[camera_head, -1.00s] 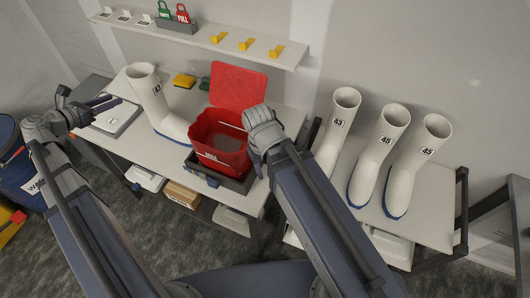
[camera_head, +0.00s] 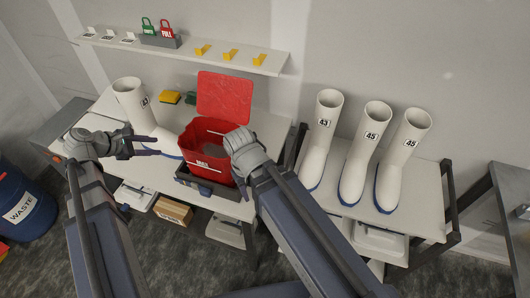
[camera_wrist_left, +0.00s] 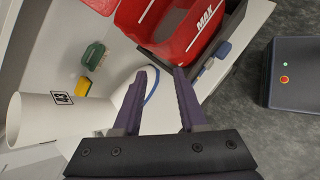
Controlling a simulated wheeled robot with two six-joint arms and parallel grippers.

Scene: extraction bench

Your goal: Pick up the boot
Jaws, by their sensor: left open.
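A white boot (camera_head: 131,101) with a number label and a blue sole stands upright on the left bench, its toe toward the red bin. In the left wrist view the boot (camera_wrist_left: 32,119) lies at the left, its label reading 43. My left gripper (camera_head: 157,145) is open, its fingers level with the boot's foot. In the wrist view its two fingertips (camera_wrist_left: 162,72) are apart, with part of the foot and blue sole behind and between them. I cannot tell whether they touch it. My right gripper (camera_head: 236,141) is at the bin's right side; its fingers are hidden.
A red bin (camera_head: 207,160) marked MAX, lid (camera_head: 224,97) raised, stands close to the boot's toe. Three more white boots (camera_head: 365,150) stand on the right bench. A shelf (camera_head: 180,54) with yellow hooks and padlocks is above.

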